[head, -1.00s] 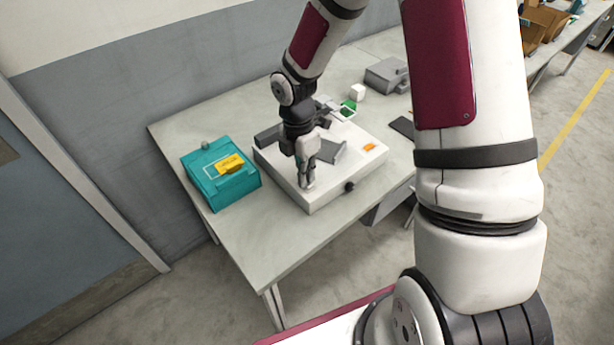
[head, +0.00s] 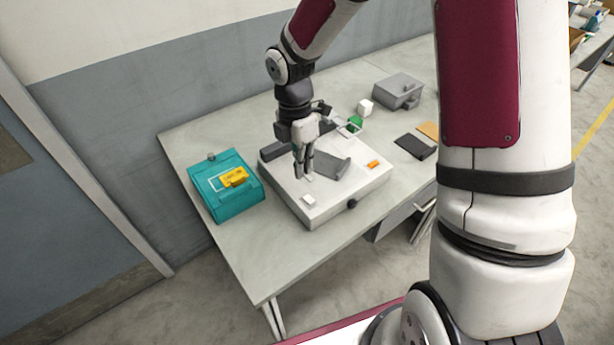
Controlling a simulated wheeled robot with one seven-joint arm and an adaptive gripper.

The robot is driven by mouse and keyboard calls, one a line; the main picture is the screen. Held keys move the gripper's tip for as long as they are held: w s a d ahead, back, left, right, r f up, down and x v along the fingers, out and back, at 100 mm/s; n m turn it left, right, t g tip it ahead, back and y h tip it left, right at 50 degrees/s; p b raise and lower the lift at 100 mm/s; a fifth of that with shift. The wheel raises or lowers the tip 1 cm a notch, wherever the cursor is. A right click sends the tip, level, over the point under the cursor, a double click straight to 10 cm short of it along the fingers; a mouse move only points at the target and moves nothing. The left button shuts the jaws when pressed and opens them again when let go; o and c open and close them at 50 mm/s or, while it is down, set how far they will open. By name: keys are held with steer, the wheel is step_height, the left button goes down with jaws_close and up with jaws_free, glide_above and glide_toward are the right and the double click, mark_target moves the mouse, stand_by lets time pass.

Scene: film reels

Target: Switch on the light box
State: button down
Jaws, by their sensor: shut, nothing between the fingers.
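The light box (head: 340,190) is a low white box on the table, with a dark knob (head: 352,204) on its front side and an orange patch (head: 373,164) on top. A small white block, perhaps a switch (head: 309,200), sits at its front-left corner. I cannot tell whether the box is lit. My gripper (head: 304,176) points down over the box top, behind the small white block and apart from it. It is shut and empty. Grey pieces (head: 332,166) on the box top are partly hidden behind my gripper.
A teal case (head: 226,200) with a yellow item (head: 235,177) stands left of the box. Behind and right are a green item (head: 355,124), a white cube (head: 365,107), a grey box (head: 398,90) and a dark flat piece (head: 414,146). The table's front-left area is clear.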

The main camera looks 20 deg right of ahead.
mark_target(312, 201)
step_height(312, 201, up, 6)
steer(key=w, duration=0.1)
steer(key=shift+w+a, duration=0.15)
stand_by(0.4)
steer(key=shift+s+d+r+g+p, duration=0.25)
steer(key=shift+s+g+p, duration=0.15)
steer(key=shift+s+p, duration=0.25)
steer(key=shift+f, duration=0.15)
steer(key=s+f+p, duration=0.1)
steer(key=f, duration=0.3)
steer(key=f+p, duration=0.1)
steer(key=f, duration=0.4)
steer(key=s+d+f+p, duration=0.1)
steer(key=f, duration=0.3)
steer(key=shift+s+f, duration=0.25)
steer(key=shift+s, duration=0.05)
steer(key=shift+w, duration=0.1)
